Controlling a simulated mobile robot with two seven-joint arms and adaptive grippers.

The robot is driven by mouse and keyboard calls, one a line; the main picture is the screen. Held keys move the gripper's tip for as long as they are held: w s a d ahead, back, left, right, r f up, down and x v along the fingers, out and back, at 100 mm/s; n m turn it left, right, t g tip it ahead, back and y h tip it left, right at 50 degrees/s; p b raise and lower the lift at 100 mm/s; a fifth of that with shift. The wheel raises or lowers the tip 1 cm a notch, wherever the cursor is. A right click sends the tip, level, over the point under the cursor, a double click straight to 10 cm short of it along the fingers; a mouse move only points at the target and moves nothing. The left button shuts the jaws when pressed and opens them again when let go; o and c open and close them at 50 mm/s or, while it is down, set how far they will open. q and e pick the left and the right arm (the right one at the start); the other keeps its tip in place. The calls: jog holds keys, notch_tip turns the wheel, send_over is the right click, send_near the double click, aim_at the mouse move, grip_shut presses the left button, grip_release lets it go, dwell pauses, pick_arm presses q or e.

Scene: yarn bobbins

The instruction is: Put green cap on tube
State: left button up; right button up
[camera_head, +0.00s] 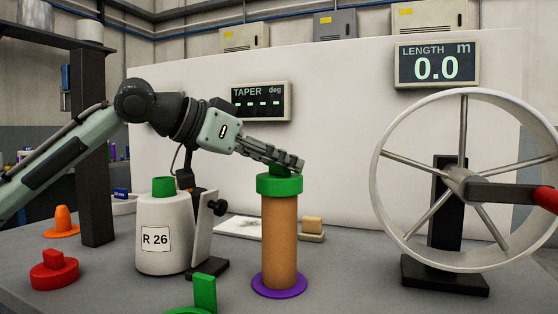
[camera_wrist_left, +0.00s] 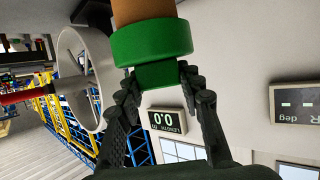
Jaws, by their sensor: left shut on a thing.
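The brown tube (camera_head: 279,240) stands upright on the table, with a purple flange (camera_head: 279,286) around its foot. A green cap (camera_head: 279,184) is at the tube's top end, with no visible gap between them. My left gripper (camera_head: 290,163) reaches in from the upper left and is shut on the cap's knob. In the left wrist view the two fingers of the left gripper (camera_wrist_left: 158,80) sit on either side of the green cap's knob (camera_wrist_left: 157,75), and the tube (camera_wrist_left: 142,11) shows beyond the cap's wide rim. My right gripper is not in view.
A white R 26 cone (camera_head: 163,245) with a green top stands left of the tube. Red (camera_head: 54,272), orange (camera_head: 62,222) and another green cap (camera_head: 204,294) lie on the table. A large spoked wheel (camera_head: 462,185) stands at right.

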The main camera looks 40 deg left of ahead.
pick_arm(q)
jog(key=shift+f+b, duration=0.4)
dwell(0.5)
jog(key=o, duration=1)
jog(key=shift+s+r, duration=0.1)
jog(key=shift+s+r, duration=0.15)
jog(key=shift+s, duration=0.2)
jog(key=shift+v, duration=1.05)
jog(key=v, duration=0.9)
jog(key=shift+a, duration=0.15)
